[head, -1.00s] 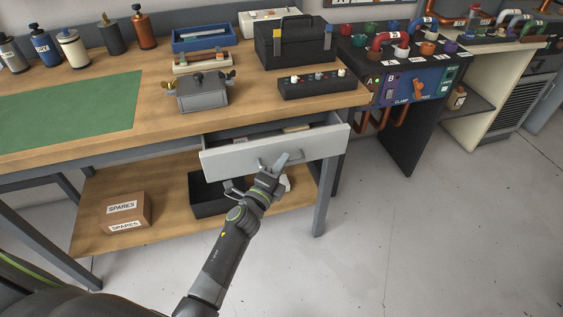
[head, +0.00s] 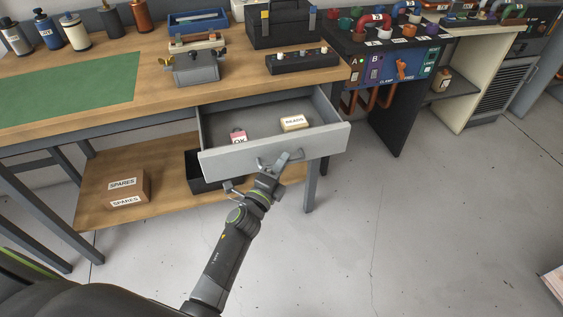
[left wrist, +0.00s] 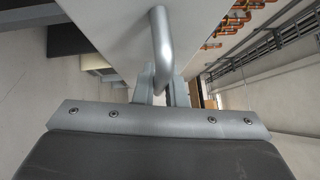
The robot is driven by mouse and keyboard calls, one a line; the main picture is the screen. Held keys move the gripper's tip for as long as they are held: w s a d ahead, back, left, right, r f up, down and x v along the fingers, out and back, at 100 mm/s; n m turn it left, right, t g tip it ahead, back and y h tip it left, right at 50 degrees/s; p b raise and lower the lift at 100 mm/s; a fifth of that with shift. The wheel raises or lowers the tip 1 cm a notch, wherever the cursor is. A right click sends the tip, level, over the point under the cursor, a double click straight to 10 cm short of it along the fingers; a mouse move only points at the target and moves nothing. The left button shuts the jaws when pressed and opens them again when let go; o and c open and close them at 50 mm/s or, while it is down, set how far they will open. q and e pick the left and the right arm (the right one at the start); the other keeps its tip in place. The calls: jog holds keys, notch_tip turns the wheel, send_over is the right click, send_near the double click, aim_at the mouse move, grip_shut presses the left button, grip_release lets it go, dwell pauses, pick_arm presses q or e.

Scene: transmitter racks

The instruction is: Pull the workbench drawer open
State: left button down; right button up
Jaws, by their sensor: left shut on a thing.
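The workbench drawer (head: 230,162) is pulled well out from under the workbench top (head: 150,107). Its grey front faces me, and its inside is open to view. A small box labelled BEADS (head: 294,123) and a pink-and-white tagged item (head: 239,137) lie in it. My left gripper (head: 275,165) is at the middle of the drawer front, shut on the bar handle. The handle (left wrist: 161,45) shows in the left wrist view as a curved grey bar running down between the fingers (left wrist: 162,92). My right gripper is not in view.
A lower shelf holds a SPARES box (head: 125,188) and a black bin (head: 200,172). On the bench stand a grey box (head: 196,68), a black switch box (head: 302,61) and a toolbox (head: 283,25).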

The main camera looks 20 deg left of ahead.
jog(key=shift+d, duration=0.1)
pick_arm(q)
jog(key=c, duration=1.5)
grip_release()
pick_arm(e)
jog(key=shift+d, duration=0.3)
pick_arm(q)
jog(key=shift+s, duration=0.1)
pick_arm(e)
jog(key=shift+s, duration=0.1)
pick_arm(q)
jog(key=shift+s+a+f, duration=0.1)
jog(key=shift+s, duration=0.25)
jog(key=b+v, duration=0.1)
jog(key=v, duration=1.5)
jog(key=shift+s, duration=0.25)
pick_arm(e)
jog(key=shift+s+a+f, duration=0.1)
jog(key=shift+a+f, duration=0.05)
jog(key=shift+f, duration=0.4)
pick_arm(q)
jog(key=shift+f, duration=0.1)
